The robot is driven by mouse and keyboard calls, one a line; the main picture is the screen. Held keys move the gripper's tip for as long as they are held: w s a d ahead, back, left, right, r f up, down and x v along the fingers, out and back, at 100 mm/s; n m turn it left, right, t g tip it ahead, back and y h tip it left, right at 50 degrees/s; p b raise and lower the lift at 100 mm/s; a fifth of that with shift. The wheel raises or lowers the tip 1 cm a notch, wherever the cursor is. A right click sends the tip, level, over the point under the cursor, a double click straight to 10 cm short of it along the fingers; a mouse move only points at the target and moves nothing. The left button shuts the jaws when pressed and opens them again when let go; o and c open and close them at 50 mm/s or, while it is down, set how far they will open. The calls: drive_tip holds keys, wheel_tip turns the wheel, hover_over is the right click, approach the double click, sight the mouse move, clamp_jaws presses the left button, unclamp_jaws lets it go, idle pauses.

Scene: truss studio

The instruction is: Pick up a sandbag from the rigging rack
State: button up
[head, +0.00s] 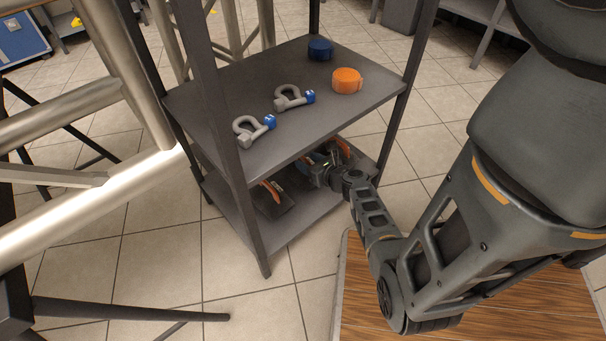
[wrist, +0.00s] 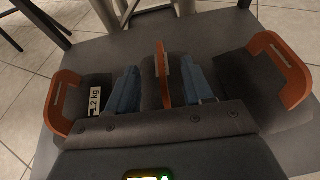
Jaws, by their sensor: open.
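Three dark sandbags with orange handles lie on the lower shelf of the rigging rack (head: 227,190). In the head view my gripper (head: 322,172) reaches under the upper shelf and partly hides the bags; the near-left sandbag (head: 280,204) shows most clearly.
The upper shelf (head: 260,85) holds two grey shackles (head: 288,98) (head: 250,131), an orange tape roll (head: 347,80) and a blue roll (head: 320,49). Dark rack posts (head: 240,190) stand around the lower shelf. Metal truss (head: 70,110) stands at left. Tiled floor (head: 160,260) in front is mostly clear.

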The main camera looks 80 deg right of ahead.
sight(303, 158)
drive_tip(key=b+x, duration=0.1)
drive_tip(key=x, duration=0.3)
drive_tip(key=shift+s+f+b, duration=0.1)
drive_tip(key=shift+b, duration=0.2)
clamp_jaws()
idle(1.0)
drive_tip(key=shift+d+r, duration=0.1)
drive_tip(key=shift+r, duration=0.1)
